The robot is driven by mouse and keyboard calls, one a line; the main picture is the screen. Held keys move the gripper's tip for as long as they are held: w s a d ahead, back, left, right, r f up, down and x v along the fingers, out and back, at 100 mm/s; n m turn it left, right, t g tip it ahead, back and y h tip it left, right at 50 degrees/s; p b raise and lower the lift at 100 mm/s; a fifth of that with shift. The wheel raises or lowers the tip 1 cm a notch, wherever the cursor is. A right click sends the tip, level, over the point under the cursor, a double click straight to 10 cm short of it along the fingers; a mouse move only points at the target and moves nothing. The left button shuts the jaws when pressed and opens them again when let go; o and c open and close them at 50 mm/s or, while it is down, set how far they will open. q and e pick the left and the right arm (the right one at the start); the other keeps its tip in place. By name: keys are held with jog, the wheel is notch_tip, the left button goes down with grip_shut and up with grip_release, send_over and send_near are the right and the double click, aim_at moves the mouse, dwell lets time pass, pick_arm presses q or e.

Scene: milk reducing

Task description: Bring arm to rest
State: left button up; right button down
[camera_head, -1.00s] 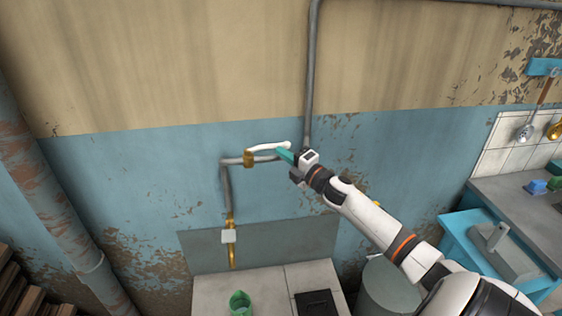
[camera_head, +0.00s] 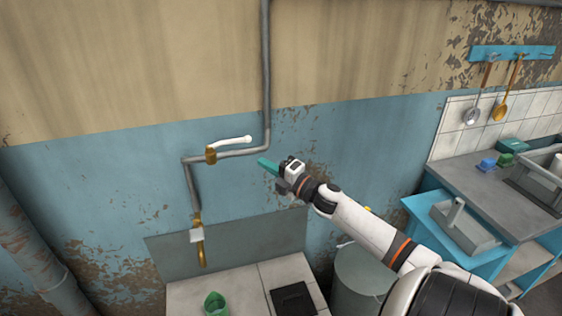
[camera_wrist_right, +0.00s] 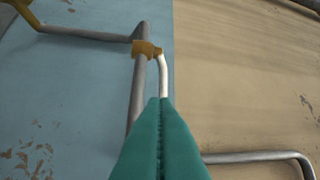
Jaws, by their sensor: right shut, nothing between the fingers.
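My right gripper (camera_head: 266,164) has teal fingers, shut with nothing between them. It is in front of the blue wall, to the right of the pipe valve with the white lever handle (camera_head: 232,142) and apart from it in the head view. In the right wrist view the closed teal fingers (camera_wrist_right: 160,108) point toward the white handle (camera_wrist_right: 163,76) and its brass valve body (camera_wrist_right: 147,49). My right arm comes in from the lower right. My left gripper is not in view.
A grey pipe (camera_head: 266,70) runs up the wall. Below are a tiled counter (camera_head: 240,282) with a green cup (camera_head: 215,304) and a dark plate (camera_head: 293,299). A grey barrel (camera_head: 360,270) stands under my arm. A sink counter (camera_head: 480,185) and hanging ladles (camera_head: 472,114) are at right.

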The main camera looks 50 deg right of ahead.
jog(key=shift+s+d+f+b, duration=0.1)
jog(key=shift+s+d+b, duration=0.1)
jog(key=shift+s, duration=0.85)
jog(key=shift+s+d+f+b, duration=0.1)
jog(key=shift+s+d+b, duration=0.1)
jog(key=shift+s, duration=0.85)
jog(key=s+d+f+m+g+h, duration=0.2)
jog(key=f+m, duration=0.2)
jog(key=f, duration=0.6)
jog(key=s+d+f+m+g+h, duration=0.1)
jog(key=s+f+m+g+h, duration=0.15)
jog(key=f, duration=0.75)
jog(key=s+a+f+m+g, duration=0.25)
jog(key=s+f, duration=0.25)
jog(key=f, duration=0.6)
jog(key=s+a+f+m+g, duration=0.25)
jog(key=s+f+m, duration=0.2)
jog(key=f, duration=0.65)
jog(key=s+a+f+m+g+y, duration=0.1)
jog(key=s+a+f+g, duration=0.3)
jog(key=s+a+f, duration=0.6)
jog(key=s+a+f+m+g+y, duration=0.1)
jog(key=s+a+f+m+g, duration=0.2)
jog(key=s+a+f, duration=0.7)
jog(key=s+a+g, duration=0.2)
jog(key=s+a, duration=0.3)
jog(key=s, duration=0.3)
jog(key=shift+s+a+m+y, duration=0.3)
jog(key=shift+m+y, duration=0.05)
